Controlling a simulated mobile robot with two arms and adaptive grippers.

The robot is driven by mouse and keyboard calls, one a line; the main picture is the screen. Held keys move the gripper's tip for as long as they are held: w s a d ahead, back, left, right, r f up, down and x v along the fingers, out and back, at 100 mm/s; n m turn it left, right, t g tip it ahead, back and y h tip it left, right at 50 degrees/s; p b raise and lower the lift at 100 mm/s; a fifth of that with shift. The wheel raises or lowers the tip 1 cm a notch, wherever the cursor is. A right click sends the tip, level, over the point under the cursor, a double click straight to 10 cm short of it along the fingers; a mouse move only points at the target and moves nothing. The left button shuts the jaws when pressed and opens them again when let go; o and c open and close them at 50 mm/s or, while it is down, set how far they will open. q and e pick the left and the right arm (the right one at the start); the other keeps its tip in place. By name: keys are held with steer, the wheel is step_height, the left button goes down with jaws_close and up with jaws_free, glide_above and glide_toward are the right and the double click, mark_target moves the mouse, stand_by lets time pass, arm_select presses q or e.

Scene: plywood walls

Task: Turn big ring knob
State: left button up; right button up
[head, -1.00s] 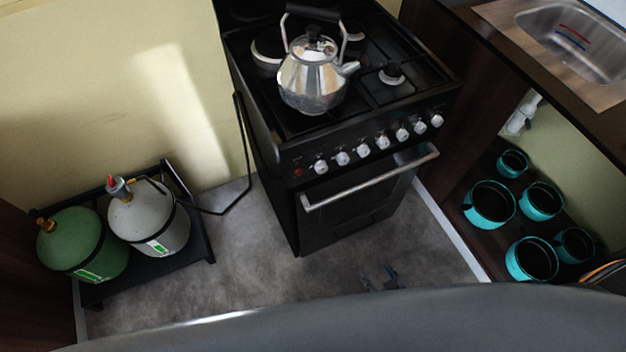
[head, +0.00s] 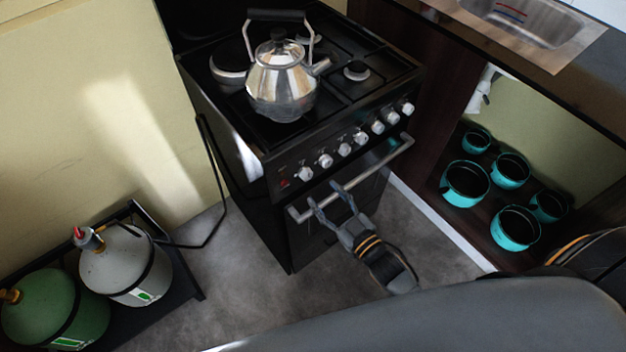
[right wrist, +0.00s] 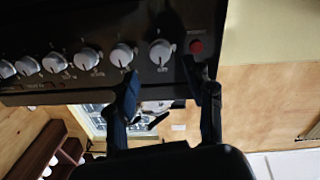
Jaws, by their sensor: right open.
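The black stove (head: 300,120) has a row of several white knobs on its front panel. The knob at the left end (head: 304,174) sits beside a small red button (head: 283,183). I cannot tell which knob is the big ring's. My right gripper (head: 324,194) is open and empty, its fingertips by the oven handle, just below the left knobs. In the right wrist view the picture is upside down; the knob nearest the red button (right wrist: 161,52) shows between the fingers (right wrist: 168,84). The left fingertip is close below the neighbouring knob (right wrist: 122,55). My left gripper is not in view.
A steel kettle (head: 281,80) stands on the hob. The oven handle (head: 385,160) juts out below the knobs. Gas bottles (head: 122,262) stand at the lower left. Teal pots (head: 465,184) sit on a shelf at right. Grey floor is clear beside the stove.

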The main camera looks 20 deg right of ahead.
mark_target(309, 177)
steer(key=x, duration=0.5)
steer(key=shift+w+a, duration=0.15)
steer(key=shift+w, duration=0.15)
jaws_close()
